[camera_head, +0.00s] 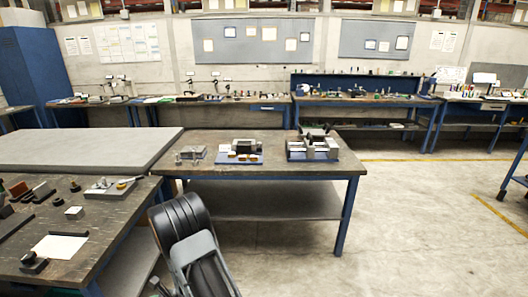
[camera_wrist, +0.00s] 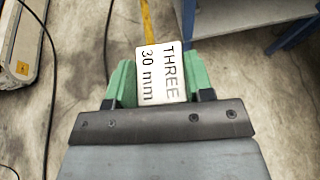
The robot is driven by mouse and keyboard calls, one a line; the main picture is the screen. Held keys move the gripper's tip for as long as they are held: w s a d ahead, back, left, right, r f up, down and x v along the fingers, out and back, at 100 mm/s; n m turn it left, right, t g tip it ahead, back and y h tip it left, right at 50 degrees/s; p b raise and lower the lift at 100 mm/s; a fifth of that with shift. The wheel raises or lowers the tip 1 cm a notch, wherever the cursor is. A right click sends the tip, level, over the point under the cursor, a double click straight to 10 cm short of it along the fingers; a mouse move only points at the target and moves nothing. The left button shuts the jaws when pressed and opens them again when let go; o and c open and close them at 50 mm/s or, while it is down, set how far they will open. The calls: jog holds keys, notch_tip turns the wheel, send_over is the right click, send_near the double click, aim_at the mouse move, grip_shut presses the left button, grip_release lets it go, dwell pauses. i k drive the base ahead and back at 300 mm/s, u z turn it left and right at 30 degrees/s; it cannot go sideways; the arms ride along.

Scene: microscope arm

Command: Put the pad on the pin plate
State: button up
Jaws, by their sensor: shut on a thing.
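In the wrist view, my gripper (camera_wrist: 160,78) has green fingers closed on the two sides of a flat white block (camera_wrist: 160,62) marked "THREE 30 mm". I take this block to be the pad. It is held above the concrete floor, clear of any table. In the head view my dark arm is at the bottom centre, and the fingers and block cannot be made out. A small grey plate with short upright pins (camera_head: 191,154), which looks like the pin plate, sits at the left of the middle table. My gripper is away from it.
The middle table (camera_head: 270,175) also bears a blue tray with small parts (camera_head: 240,157) and a larger metal fixture (camera_head: 313,149). The left table (camera_head: 110,222) holds a light plate with a knob (camera_head: 110,188), a white cube (camera_head: 74,212) and black pieces. Floor at right is open.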

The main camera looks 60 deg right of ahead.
aim_at(113, 186)
jog(key=z, duration=0.6)
jog(key=i, duration=0.8)
jog(key=z, duration=0.5)
